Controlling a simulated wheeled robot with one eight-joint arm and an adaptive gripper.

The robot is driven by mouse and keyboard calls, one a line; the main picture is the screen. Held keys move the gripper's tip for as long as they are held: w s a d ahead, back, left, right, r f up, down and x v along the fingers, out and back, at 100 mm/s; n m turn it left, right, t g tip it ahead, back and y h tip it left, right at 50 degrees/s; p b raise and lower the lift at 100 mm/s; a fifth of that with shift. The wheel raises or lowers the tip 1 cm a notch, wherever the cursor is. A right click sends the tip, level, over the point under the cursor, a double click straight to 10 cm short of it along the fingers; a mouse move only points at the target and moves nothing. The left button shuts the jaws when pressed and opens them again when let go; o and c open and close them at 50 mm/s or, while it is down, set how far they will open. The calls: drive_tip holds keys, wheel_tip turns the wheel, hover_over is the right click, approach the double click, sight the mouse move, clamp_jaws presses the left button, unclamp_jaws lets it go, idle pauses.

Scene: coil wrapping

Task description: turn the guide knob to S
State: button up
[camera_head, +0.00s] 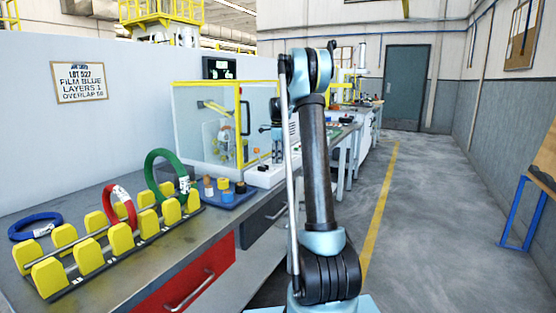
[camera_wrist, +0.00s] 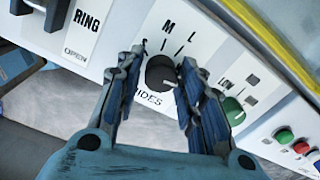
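The guide knob (camera_wrist: 160,74) is a round black knob on a white panel in the wrist view, above the partly covered GUIDES label (camera_wrist: 150,99). The letters M and L stand above it; the S mark at its upper left is partly covered by a finger. I cannot tell which mark the knob points at. My gripper (camera_wrist: 156,68) is open, with one dark finger on each side of the knob. A gap shows on the left; the right finger is close to the knob's edge, and contact is unclear. In the head view the knob is too small to make out.
The panel also carries a RING switch (camera_wrist: 30,8), a green knob (camera_wrist: 233,111) and several coloured buttons. In the head view, the glass-walled machine (camera_head: 205,125) stands on a bench with yellow rollers (camera_head: 122,238) and red, green and blue coils. A sign (camera_head: 80,82) hangs behind.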

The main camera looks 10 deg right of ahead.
drive_tip(key=c, duration=0.5)
drive_tip(key=shift+d, duration=0.1)
